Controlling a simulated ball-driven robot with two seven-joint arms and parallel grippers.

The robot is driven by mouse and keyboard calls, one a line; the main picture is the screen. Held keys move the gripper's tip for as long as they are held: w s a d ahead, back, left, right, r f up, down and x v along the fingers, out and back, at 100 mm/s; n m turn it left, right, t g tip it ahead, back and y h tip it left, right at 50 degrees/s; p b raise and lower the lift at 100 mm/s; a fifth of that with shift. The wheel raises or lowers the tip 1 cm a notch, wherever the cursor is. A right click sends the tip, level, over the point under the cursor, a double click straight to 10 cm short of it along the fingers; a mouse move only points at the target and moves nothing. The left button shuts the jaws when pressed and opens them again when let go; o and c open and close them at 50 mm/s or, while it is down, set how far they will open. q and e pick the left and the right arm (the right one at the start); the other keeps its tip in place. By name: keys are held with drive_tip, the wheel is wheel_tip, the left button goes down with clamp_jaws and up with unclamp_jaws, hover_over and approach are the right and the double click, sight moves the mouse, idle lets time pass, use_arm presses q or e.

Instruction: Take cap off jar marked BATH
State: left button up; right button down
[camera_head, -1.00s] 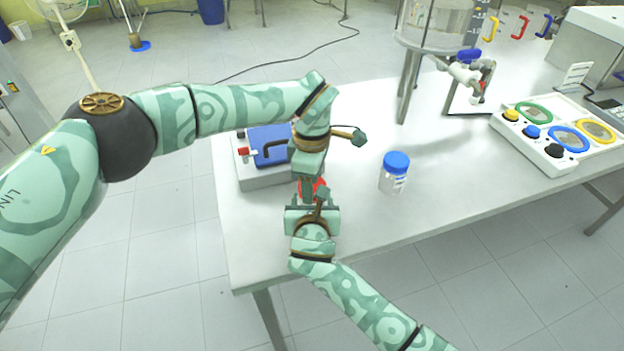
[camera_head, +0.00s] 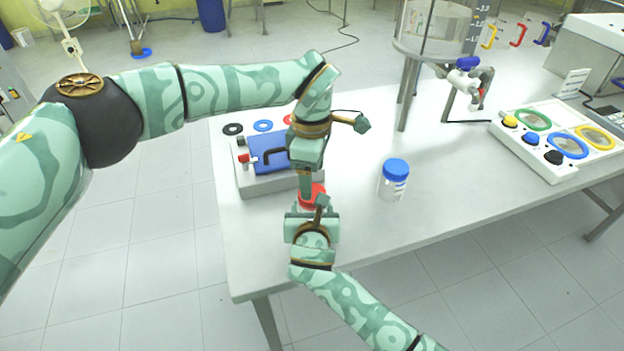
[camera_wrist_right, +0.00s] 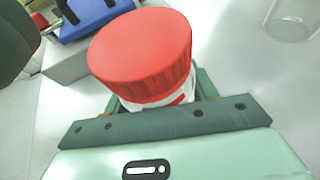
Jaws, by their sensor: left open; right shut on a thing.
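A jar with a red cap (camera_head: 313,192) is held upright by my right gripper (camera_head: 313,212) near the table's front left.
A grey box with a blue panel (camera_head: 266,150) and black handle lies behind my left gripper, with coloured rings (camera_head: 263,125) at its back. A glass reactor (camera_head: 433,35) on legs stands at the back. A white button panel (camera_head: 550,150) is right.

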use_arm(q)
drive_tip(key=shift+w+d+h, duration=0.15)
drive_tip(key=shift+d+h, duration=0.25)
drive_tip(key=w+d+r+n+t+h, duration=0.1)
drive_tip(key=w+d+r+h, duration=0.1)
drive_tip(key=d+r+h, duration=0.45)
drive_tip(key=w+d+r+n+t+h, duration=0.2)
drive_tip(key=w+d+r+h, duration=0.1)
drive_tip(key=d+r+h, duration=0.35)
drive_tip(key=w+a+r+n+t+y, duration=0.2)
drive_tip(key=w+r+n+t, duration=0.5)
drive_tip(key=w+n+t, duration=0.4)
drive_tip(key=w+a+f+n+y, duration=0.1)
drive_tip(key=a+f+n+y, duration=0.2)
drive_tip(key=a+n+y, duration=0.35)
drive_tip(key=n+g+y, duration=0.4)
drive_tip(key=g+y, duration=0.1)
drive_tip(key=g, duration=0.9)
hover_over(312, 208)
drive_tip(key=w, duration=0.3)
wheel_tip(312, 208, down, 14)
drive_tip(key=shift+w+r, duration=0.1)
drive_tip(key=shift+f, duration=0.4)
wheel_tip(312, 208, down, 7)
